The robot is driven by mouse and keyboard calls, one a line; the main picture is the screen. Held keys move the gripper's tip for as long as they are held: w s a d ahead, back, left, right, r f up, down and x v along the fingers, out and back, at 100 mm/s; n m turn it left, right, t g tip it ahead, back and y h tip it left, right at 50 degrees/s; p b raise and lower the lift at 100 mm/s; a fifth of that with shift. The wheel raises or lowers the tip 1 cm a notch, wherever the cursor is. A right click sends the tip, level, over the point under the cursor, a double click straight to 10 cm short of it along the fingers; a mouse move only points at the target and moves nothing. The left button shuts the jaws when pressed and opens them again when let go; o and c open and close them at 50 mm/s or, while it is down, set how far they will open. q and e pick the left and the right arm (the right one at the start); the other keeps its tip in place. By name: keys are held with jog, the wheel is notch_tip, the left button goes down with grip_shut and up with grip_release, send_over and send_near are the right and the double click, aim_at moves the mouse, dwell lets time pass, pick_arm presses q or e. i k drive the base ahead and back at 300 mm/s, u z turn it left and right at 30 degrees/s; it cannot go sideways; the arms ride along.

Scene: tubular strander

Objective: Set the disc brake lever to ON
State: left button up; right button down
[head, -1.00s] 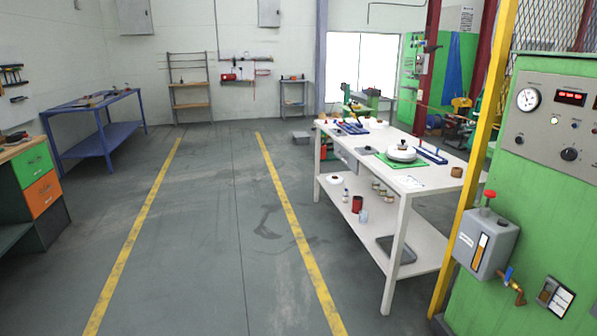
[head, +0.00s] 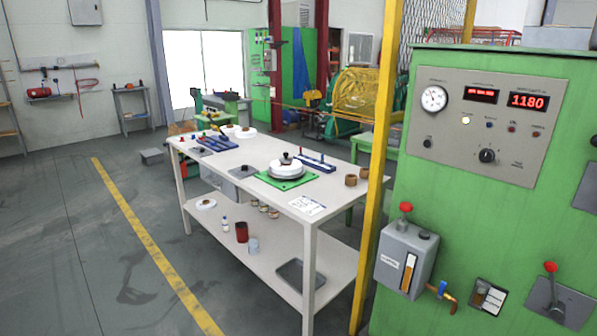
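A lever with a red knob (head: 550,267) stands up from a dark grey plate (head: 570,303) low on the green cabinet, at the lower right of the head view. It may be the disc brake lever; I can read no label or ON mark on it. A small label plate (head: 489,297) with a dark fitting sits just left of it. Neither of my grippers shows in the head view.
The green cabinet (head: 470,211) carries a panel with a gauge, knob and red displays. A grey box (head: 404,256) with a red-topped knob and brass tap juts from it. A yellow post (head: 384,150) and white workbench (head: 336,215) stand left.

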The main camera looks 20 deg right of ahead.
aim_at(557, 310)
jog(key=z, duration=0.8)
jog(key=i, duration=1.2)
jog(key=z, duration=0.7)
